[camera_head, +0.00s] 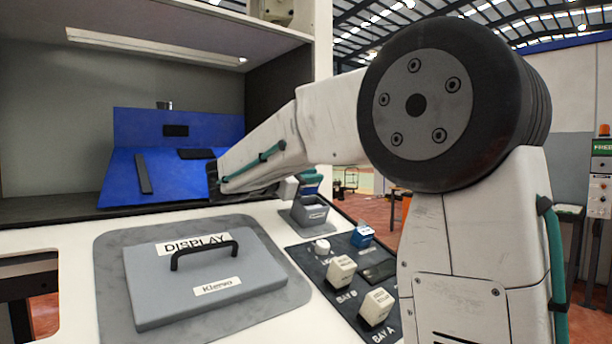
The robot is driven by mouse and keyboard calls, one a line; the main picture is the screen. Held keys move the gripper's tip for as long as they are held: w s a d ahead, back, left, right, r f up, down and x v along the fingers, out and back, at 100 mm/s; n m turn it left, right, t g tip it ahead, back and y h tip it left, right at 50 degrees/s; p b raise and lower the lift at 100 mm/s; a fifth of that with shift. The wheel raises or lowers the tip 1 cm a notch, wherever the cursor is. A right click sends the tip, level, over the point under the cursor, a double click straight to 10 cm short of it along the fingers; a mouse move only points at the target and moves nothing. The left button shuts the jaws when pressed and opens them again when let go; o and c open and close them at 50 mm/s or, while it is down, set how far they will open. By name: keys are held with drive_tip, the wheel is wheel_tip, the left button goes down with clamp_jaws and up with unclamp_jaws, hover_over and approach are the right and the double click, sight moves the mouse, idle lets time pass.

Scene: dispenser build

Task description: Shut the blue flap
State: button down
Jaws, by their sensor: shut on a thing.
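The blue flap (175,180) is a sloping blue panel inside the cabinet at the left, with a dark bar on its face. An upright blue panel (215,127) stands behind it. My arm reaches in from the right. My gripper (213,180) shows only as a dark part at the flap's right edge. It is shut on the flap there, but its fingertips and the exact contact are mostly hidden by my arm. The flap is tilted, leaning back from the cabinet floor.
A grey DISPLAY lid (205,275) with a black handle lies on the white counter. A dark control panel (335,265) with pale and blue blocks is to its right. A grey holder (310,213) stands behind that panel. The cabinet's left side is open space.

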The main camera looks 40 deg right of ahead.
sight(320, 208)
drive_tip(key=m, duration=0.1)
drive_tip(key=s+m, duration=0.1)
drive_tip(key=m, duration=0.1)
drive_tip(key=shift+s+f+m, duration=0.25)
drive_tip(key=shift+f+m, duration=0.15)
drive_tip(key=m, duration=0.1)
drive_tip(key=s+f+m, duration=0.1)
drive_tip(key=shift+m, duration=0.3)
drive_tip(key=m, duration=0.1)
drive_tip(key=f+m, duration=0.1)
drive_tip(key=shift+s+m, duration=0.3)
drive_tip(key=shift+s+f+m, duration=0.15)
drive_tip(key=shift+f+m, duration=0.15)
drive_tip(key=shift+m, duration=0.5)
drive_tip(key=shift+s+f+m, duration=0.1)
drive_tip(key=shift+f+m, duration=0.2)
drive_tip(key=shift+m, duration=0.5)
drive_tip(key=c, duration=1.4)
unclamp_jaws()
drive_tip(key=shift+c, duration=0.2)
drive_tip(key=shift+f, duration=0.1)
